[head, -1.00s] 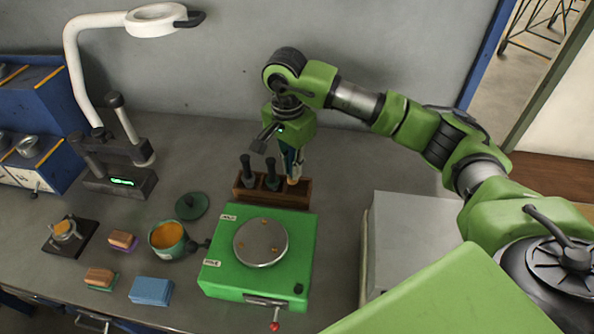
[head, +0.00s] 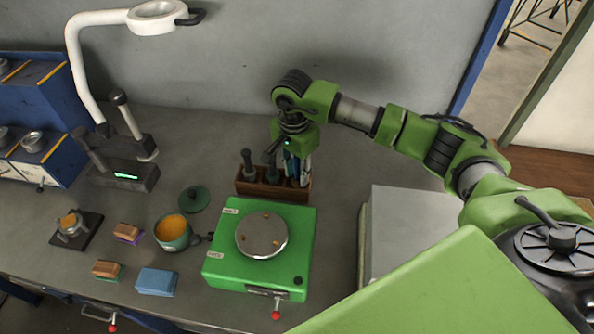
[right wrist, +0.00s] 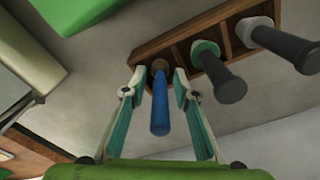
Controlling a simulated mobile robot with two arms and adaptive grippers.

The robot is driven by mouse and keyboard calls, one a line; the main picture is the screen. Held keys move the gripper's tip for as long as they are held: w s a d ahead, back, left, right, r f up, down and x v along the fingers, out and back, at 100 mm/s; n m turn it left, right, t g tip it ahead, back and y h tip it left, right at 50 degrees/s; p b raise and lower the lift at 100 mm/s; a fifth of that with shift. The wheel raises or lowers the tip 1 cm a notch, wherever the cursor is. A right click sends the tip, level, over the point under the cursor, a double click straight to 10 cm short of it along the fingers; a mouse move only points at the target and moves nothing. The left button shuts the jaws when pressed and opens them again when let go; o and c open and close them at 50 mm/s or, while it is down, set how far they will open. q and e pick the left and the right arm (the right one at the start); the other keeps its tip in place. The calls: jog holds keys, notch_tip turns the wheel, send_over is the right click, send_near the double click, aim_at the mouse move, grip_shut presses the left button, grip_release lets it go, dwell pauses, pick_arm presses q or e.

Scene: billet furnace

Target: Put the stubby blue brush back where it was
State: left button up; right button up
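The stubby blue brush (right wrist: 160,104) stands in an end compartment of the wooden rack (right wrist: 144,52), handle toward my wrist camera. My right gripper (right wrist: 157,92) is open. Its two teal-lined fingers are on either side of the brush, with a visible gap on each side. In the head view, the right gripper (head: 292,172) is at the right end of the rack (head: 245,188), and its fingers largely hide the brush. My left gripper is not in view.
Two dark-handled tools (right wrist: 230,88) (right wrist: 285,48) occupy the other rack compartments. A green hotplate (head: 225,262) stands in front of the rack. A grey box (head: 405,235) is to the right. A pot (head: 173,240), its lid (head: 194,199) and several blocks are left.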

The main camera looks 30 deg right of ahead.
jog(key=shift+r, duration=0.1)
jog(key=shift+r, duration=0.2)
jog(key=r+b, duration=0.1)
jog(key=r, duration=0.2)
jog(key=r+b, duration=0.1)
jog(key=r, duration=0.3)
jog(key=r+b, duration=0.1)
jog(key=r, duration=0.2)
jog(key=shift+s+a+r+b, duration=0.1)
jog(key=shift+a+r+b, duration=0.2)
jog(key=shift+b, duration=0.1)
jog(key=shift+r, duration=0.55)
